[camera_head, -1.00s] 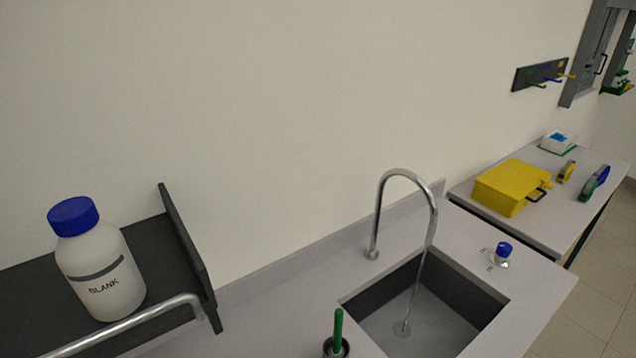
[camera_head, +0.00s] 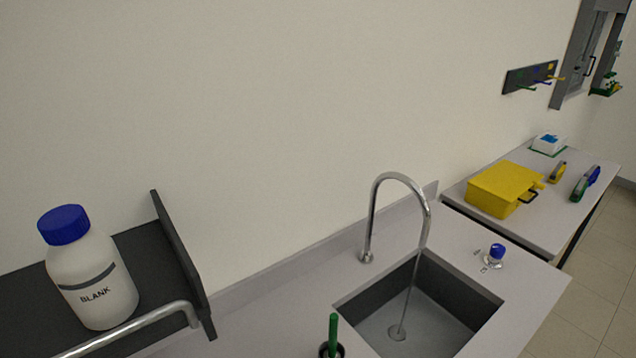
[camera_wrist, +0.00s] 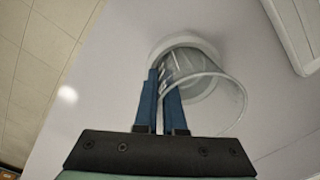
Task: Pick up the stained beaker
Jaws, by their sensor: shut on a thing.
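A clear, greyish beaker (camera_wrist: 200,62) shows in the wrist view, its round rim toward the camera. My gripper (camera_wrist: 164,82), with two blue fingers, is shut on the beaker's left wall. A white round shape (camera_wrist: 168,42) lies behind the far end of the beaker; I cannot tell whether they touch. I cannot make out a clear stain on the beaker. Neither the beaker nor my gripper shows in the head view.
The head view shows a sink (camera_head: 345,303) with a running tap (camera_head: 371,220), a white bottle marked BLANK (camera_head: 92,290) on a dark shelf (camera_head: 140,240), and a small blue-capped bottle (camera_head: 495,255). A yellow case (camera_head: 495,190) stands on the farther bench. A pale surface (camera_wrist: 100,100) fills much of the wrist view.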

